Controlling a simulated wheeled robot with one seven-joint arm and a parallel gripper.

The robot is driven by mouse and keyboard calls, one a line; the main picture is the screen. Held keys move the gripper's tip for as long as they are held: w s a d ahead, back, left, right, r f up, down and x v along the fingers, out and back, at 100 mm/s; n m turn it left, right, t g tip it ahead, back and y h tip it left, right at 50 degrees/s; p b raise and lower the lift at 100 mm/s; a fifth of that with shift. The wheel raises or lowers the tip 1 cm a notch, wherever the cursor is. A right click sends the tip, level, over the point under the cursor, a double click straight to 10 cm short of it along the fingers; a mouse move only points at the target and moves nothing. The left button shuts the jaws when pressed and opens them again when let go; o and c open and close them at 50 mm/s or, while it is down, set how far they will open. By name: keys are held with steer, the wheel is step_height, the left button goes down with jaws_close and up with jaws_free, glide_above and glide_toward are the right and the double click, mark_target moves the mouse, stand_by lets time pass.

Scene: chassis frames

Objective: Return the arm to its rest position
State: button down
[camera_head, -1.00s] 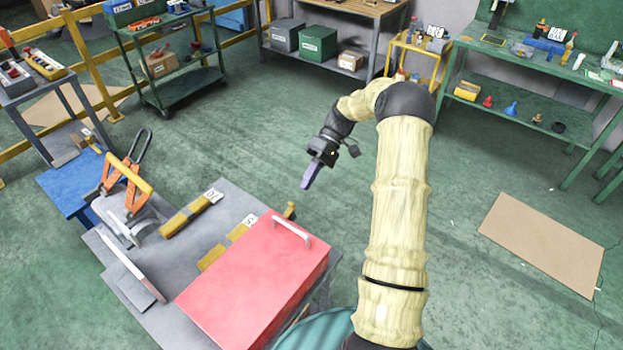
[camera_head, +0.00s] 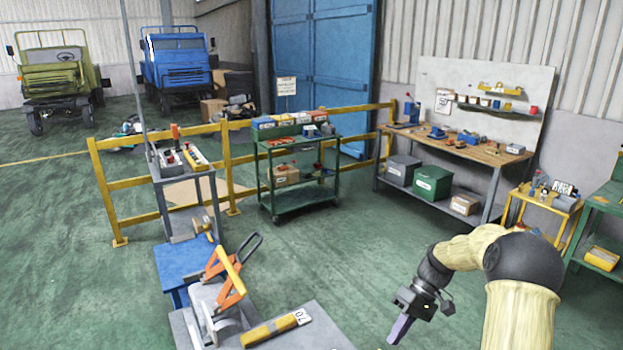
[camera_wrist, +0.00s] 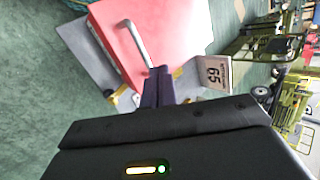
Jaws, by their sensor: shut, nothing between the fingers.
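My gripper (camera_head: 401,329) is at the lower right in the head view, at the end of my pale yellow sleeved arm, with its purple fingers pointing down. The fingers are shut and empty. In the wrist view my gripper's fingers (camera_wrist: 158,74) reach toward the red box (camera_wrist: 112,35) with its pale handle (camera_wrist: 138,42). They overlap it in the picture; I cannot tell the gap. The red box is out of the head view now.
A grey worktable (camera_head: 322,325) bears an orange-handled clamp fixture (camera_head: 225,275) and a yellow bar (camera_head: 270,330). Behind are a green cart (camera_head: 299,205), a yellow railing (camera_head: 105,190) and a wooden-topped bench (camera_head: 450,148). Green floor (camera_head: 345,250) lies clear between.

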steer(key=s+a+r+m+t+h, duration=0.2)
steer(key=s+a+t+h, duration=0.1)
steer(key=s, duration=0.5)
steer(key=s+a+r+m+t+h, duration=0.2)
steer(key=s+a+t+h, duration=0.1)
steer(key=s, duration=0.5)
steer(key=shift+s+r+m+t+h, duration=0.3)
steer(key=shift+t+h, duration=0.1)
steer(key=shift+t, duration=0.4)
steer(key=shift+w, duration=0.1)
